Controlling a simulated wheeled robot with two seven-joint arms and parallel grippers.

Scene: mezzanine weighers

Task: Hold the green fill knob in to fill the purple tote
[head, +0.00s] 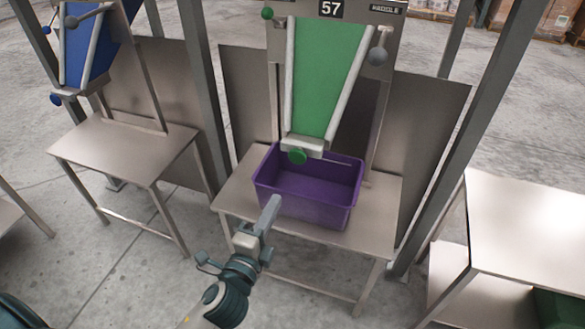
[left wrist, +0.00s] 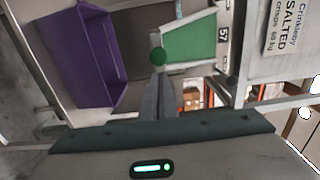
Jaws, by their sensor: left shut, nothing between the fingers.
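The purple tote (head: 307,212) stands on a metal table under the green chute (head: 320,75). It looks empty. The green fill knob (head: 297,156) sits at the chute's lower lip, above the tote's back left part. My left gripper (head: 271,204) is shut and empty, in front of the tote's left front side and short of the knob in the head view. In the left wrist view the shut fingers (left wrist: 158,98) point toward the green knob (left wrist: 158,56), with the purple tote (left wrist: 88,55) to the left. My right gripper is not in view.
Another green ball (head: 267,13) and a grey ball lever (head: 377,56) are on the chute's frame. A blue chute (head: 85,50) with its own table (head: 125,150) stands at the left. A metal table (head: 525,215) stands at the right. Grey posts flank the station.

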